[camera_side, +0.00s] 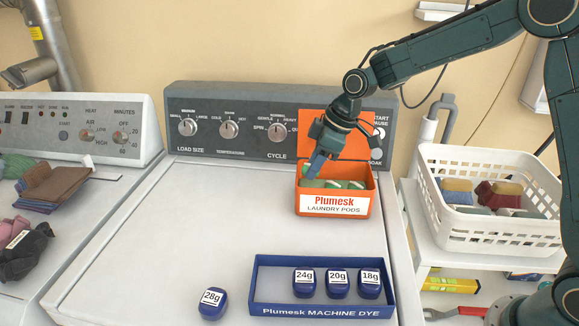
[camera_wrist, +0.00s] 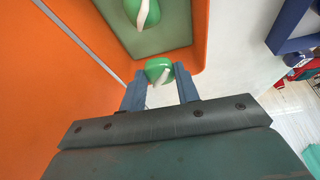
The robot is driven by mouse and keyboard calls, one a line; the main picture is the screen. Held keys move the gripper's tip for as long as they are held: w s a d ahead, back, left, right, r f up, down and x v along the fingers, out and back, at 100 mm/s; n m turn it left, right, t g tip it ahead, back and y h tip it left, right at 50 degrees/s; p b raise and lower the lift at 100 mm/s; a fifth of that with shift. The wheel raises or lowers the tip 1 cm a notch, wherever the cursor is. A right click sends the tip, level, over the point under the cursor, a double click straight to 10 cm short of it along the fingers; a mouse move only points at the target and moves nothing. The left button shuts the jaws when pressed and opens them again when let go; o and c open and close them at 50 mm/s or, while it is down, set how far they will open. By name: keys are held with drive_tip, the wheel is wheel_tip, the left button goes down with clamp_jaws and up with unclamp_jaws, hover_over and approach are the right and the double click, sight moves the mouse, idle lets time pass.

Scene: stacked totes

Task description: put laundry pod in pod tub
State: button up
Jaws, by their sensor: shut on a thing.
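The orange pod tub (camera_side: 335,204) stands on the white machine top with its lid (camera_side: 318,121) up. It bears a "Plumesk LAUNDRY PODS" label, and several green-and-white pods show inside. My gripper (camera_side: 313,172) points down over the left part of the tub's opening. In the wrist view, its blue fingers (camera_wrist: 160,88) are shut on a green-and-white laundry pod (camera_wrist: 157,70). Another pod (camera_wrist: 143,12) lies on the green surface inside the tub (camera_wrist: 75,45). The held pod is hidden in the side view, and its height above the tub's contents cannot be told.
A blue dye tray (camera_side: 322,309) holds three blue containers marked 24g, 20g and 18g. A blue 28g container (camera_side: 212,303) stands to its left. A white basket (camera_side: 490,225) is at right. The control panel (camera_side: 228,100) rises behind. The machine top's middle is clear.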

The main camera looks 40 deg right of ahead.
drive_tip(key=shift+f, duration=0.1)
drive_tip(key=shift+f, duration=2)
drive_tip(key=shift+f, duration=0.1)
drive_tip(key=o, duration=0.9)
drive_tip(key=shift+o, duration=0.2)
drive_tip(key=v, duration=1.2)
